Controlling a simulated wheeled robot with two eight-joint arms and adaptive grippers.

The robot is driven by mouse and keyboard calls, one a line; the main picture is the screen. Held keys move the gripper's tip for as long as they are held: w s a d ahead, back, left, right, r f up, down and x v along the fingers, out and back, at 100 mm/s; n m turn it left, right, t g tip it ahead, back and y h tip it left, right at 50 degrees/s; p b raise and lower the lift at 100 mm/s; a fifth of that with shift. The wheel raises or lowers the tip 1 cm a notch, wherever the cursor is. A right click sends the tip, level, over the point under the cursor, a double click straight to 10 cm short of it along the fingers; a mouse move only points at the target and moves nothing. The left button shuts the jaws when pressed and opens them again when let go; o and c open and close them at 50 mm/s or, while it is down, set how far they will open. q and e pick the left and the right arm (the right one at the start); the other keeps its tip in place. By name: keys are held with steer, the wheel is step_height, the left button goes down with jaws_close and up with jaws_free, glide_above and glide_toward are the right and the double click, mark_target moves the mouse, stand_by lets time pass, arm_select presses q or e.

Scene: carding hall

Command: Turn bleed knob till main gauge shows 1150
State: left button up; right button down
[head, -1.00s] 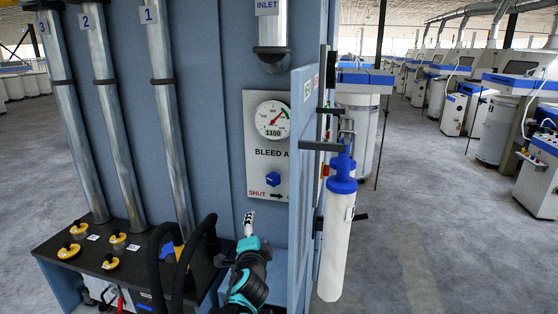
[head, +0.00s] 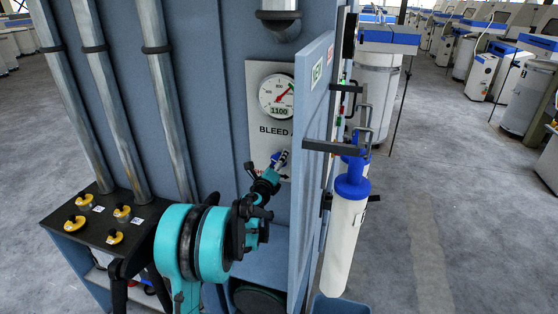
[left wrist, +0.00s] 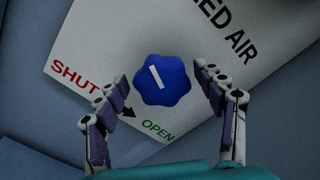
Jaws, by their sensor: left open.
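The blue lobed bleed knob (left wrist: 176,91) sits on a pale plate (left wrist: 85,45) marked SHUT and OPEN, with an arrow pointing towards OPEN. A white line marks its face. My left gripper (left wrist: 162,84) is open, with one finger on each side of the knob and gaps visible to both. In the head view the gripper (head: 281,160) is at the knob and hides most of it. The main gauge (head: 276,95) above is round and white with a red needle, and its readout shows 1100. My right gripper is not in view.
An open blue cabinet door (head: 312,130) stands close to the right of the plate. A white and blue cylinder (head: 346,225) hangs beyond it. Yellow valve knobs (head: 122,211) sit on a dark ledge at left.

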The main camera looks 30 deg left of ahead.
arm_select(q)
steer(key=shift+w+a+r, duration=0.1)
steer(key=shift+w, duration=0.4)
steer(key=shift+c, duration=0.3)
steer(key=c, duration=1.1)
steer(key=n+b, duration=0.1)
steer(key=n, duration=0.2)
steer(key=shift+f+b, duration=0.2)
steer(key=shift+b, duration=0.1)
steer(key=n, duration=0.2)
steer(key=shift+r+n+b, duration=0.15)
steer(key=shift+n+b, duration=0.15)
steer(key=shift+b, duration=0.05)
steer(key=o, duration=1.2)
steer(key=shift+c, duration=0.2)
